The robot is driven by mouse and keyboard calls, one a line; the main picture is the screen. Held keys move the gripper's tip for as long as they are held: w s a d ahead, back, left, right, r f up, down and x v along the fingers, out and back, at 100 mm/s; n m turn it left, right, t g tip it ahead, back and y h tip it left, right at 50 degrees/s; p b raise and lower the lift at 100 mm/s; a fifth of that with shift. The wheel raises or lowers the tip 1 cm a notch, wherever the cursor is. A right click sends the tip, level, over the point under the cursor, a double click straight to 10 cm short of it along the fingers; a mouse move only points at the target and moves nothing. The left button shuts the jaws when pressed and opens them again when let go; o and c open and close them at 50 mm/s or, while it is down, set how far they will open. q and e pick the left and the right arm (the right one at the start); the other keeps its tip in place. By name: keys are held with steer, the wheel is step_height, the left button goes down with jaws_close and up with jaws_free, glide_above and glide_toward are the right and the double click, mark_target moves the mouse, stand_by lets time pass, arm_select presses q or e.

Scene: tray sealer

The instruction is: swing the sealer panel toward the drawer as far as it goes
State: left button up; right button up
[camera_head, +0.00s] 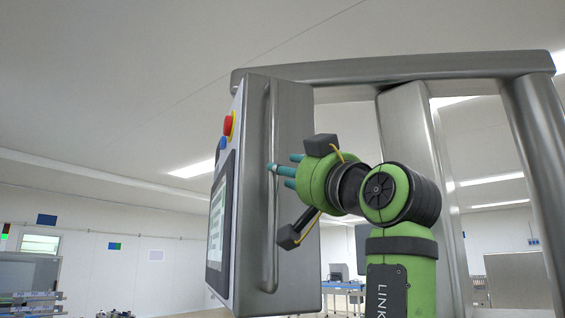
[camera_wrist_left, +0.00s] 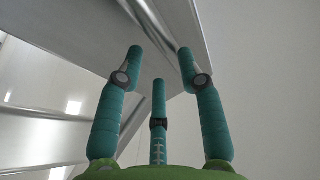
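The sealer panel (camera_head: 302,115) is a steel box hanging from an overhead beam, seen mostly from its side in the head view. A long vertical handle bar (camera_head: 270,225) runs down that side. The panel's screen (camera_head: 221,215) faces left. My left gripper (camera_head: 283,170) is at the handle, its teal fingers spread and pointing left, one fingertip overlapping the bar. In the left wrist view, the spread fingers (camera_wrist_left: 160,70) reach toward the steel panel, with the bar (camera_wrist_left: 148,22) running between the outer two. I cannot tell whether they touch. The drawer and my right gripper are not in view.
A red button (camera_head: 228,125) and a blue button (camera_head: 222,143) sit on the panel's front. A steel beam (camera_head: 400,68) runs above, with thick posts (camera_head: 540,150) at the right, near my arm. A blue table (camera_head: 345,288) stands far behind. Space left of the panel looks open.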

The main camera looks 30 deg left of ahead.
mark_target(276, 161)
arm_select(q)
steer(key=a+r, duration=0.1)
steer(key=a+r+p, duration=0.1)
steer(key=shift+s+a+r+p, duration=0.1)
steer(key=shift+s+a+p, duration=0.05)
steer(key=shift+a+p, duration=0.2)
steer(key=shift+w+a+f, duration=0.2)
steer(key=shift+w+a, duration=0.2)
steer(key=shift+w, duration=0.2)
steer(key=shift+s+r, duration=0.1)
steer(key=shift+s, duration=0.1)
jaws_close()
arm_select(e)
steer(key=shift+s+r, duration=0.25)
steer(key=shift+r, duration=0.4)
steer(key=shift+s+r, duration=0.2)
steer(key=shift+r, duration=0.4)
arm_select(q)
steer(key=shift+w+d+n, duration=0.15)
steer(key=shift+n, duration=0.15)
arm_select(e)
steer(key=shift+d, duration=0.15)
